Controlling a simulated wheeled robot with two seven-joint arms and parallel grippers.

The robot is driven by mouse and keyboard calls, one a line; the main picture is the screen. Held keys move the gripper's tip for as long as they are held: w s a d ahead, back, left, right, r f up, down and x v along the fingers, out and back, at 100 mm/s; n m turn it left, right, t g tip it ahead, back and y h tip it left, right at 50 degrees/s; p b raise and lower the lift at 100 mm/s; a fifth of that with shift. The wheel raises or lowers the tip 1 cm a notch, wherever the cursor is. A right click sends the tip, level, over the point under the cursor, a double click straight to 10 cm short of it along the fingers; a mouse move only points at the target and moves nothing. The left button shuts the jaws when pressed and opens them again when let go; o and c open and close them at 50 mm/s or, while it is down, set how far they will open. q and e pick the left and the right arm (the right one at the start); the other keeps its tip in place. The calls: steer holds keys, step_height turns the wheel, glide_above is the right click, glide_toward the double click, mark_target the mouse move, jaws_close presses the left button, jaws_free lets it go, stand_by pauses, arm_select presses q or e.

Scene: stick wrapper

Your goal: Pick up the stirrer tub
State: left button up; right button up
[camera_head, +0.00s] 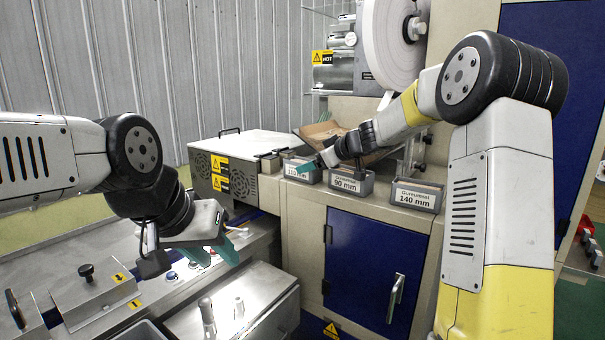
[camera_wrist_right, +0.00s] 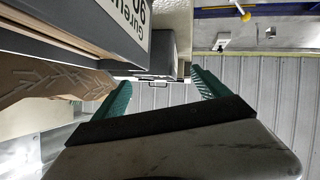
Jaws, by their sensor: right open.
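Three small grey tubs stand in a row on the beige machine ledge in the head view: a 110 mm tub (camera_head: 303,178), a 90 mm tub (camera_head: 351,189) and a 140 mm tub (camera_head: 416,203). I cannot tell which is the stirrer tub. My right gripper (camera_head: 309,166) is at the 110 mm tub and partly covers it. The 90 mm tub (camera_wrist_right: 95,22) is close at upper left there. My left gripper (camera_head: 215,254) is open, low over the machine bed.
A brown tray (camera_head: 322,131) lies behind the tubs. A metal box (camera_head: 228,160) with warning labels stands left of them. A white reel (camera_head: 391,45) is above. A blue cabinet door (camera_head: 374,262) is below the ledge. Metal blocks and knobs crowd the lower left.

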steer(key=x, duration=0.4)
steer(key=shift+w+a, duration=0.15)
steer(key=shift+w, duration=0.1)
steer(key=shift+c, duration=0.5)
steer(key=c, duration=1.4)
